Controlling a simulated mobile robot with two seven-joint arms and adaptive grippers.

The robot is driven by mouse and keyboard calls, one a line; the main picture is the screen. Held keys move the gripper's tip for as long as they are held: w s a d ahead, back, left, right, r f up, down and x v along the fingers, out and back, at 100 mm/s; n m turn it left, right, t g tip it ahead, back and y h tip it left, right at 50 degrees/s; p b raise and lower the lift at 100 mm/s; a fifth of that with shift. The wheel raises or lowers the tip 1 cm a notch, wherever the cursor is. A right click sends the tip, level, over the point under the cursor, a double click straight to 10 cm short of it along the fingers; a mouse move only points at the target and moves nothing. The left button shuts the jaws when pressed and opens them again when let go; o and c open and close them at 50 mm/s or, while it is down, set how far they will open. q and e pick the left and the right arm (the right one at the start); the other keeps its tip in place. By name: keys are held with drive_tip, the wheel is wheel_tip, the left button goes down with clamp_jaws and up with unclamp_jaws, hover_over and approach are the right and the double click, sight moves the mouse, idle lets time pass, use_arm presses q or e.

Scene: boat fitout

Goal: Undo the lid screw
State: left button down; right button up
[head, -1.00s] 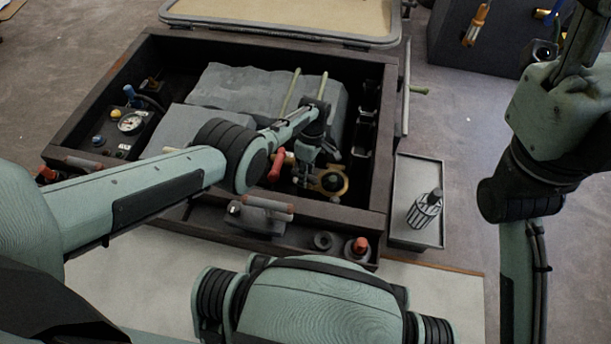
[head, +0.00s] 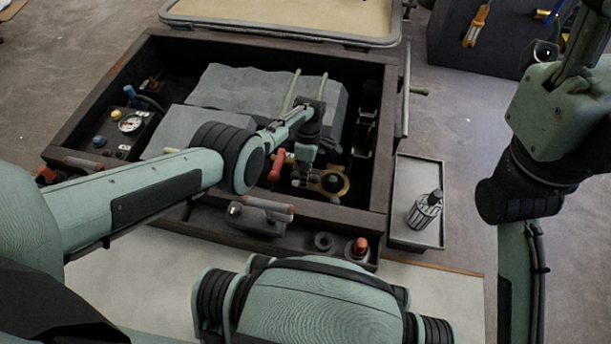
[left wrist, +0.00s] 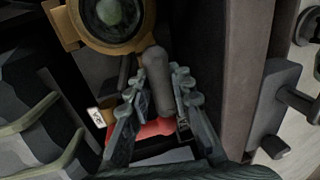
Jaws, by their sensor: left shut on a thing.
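The brass fitting (head: 341,180) with its dark round centre sits in the open bay, near the right wall. It also shows at the top of the left wrist view (left wrist: 136,36). My left gripper (head: 303,180) reaches down beside its left side. In the left wrist view my gripper (left wrist: 161,98) is shut on a grey round-ended rod (left wrist: 156,72) next to the brass fitting. I cannot tell for sure whether this rod is the lid screw. The fingers hide its sides. My right gripper is out of view.
A red handle (head: 276,164) is close to the left gripper. Grey blocks (head: 230,90) fill the bay's middle, and dark bay walls (head: 380,170) stand close on the right. A grey tray (head: 405,175) with a striped bottle (head: 426,210) lies outside to the right.

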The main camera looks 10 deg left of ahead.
use_arm(q)
drive_tip(key=c, duration=1.5)
unclamp_jaws()
drive_tip(key=shift+a, duration=0.2)
drive_tip(key=shift+o, duration=0.9)
drive_tip(key=shift+d, duration=0.1)
drive_tip(key=shift+r, duration=0.1)
drive_tip(key=shift+w+r, duration=0.15)
drive_tip(key=shift+r, duration=0.4)
wheel_tip(320, 180, up, 11)
drive_tip(key=w, duration=0.2)
drive_tip(key=shift+f, duration=0.2)
